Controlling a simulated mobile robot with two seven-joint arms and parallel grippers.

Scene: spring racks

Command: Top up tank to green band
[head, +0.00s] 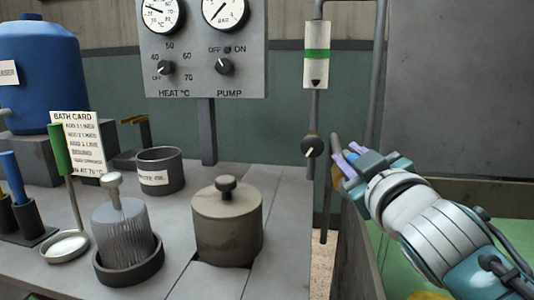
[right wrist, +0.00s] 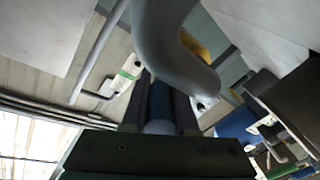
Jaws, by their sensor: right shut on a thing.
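A white gauge plate with a green band (head: 317,55) hangs on a vertical pipe right of the control panel. A small black dark pointer shows below the band. The gauge also appears tilted in the right wrist view (right wrist: 127,72). A dark round valve knob (head: 313,146) sits lower on that pipe. My right gripper (head: 347,164) is just right of the knob, apart from it. It is shut on a blue handle (right wrist: 160,103) below a grey curved spout (right wrist: 172,42). The tank's contents cannot be made out clearly. My left gripper is not in view.
The control panel (head: 205,80) has two dials and HEAT and PUMP knobs. The bench (head: 165,222) carries a lidded grey pot (head: 228,222), a ribbed jar (head: 124,235), an open cup (head: 160,180) and a bath card (head: 78,140). A green-floored enclosure (head: 515,232) lies at the right.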

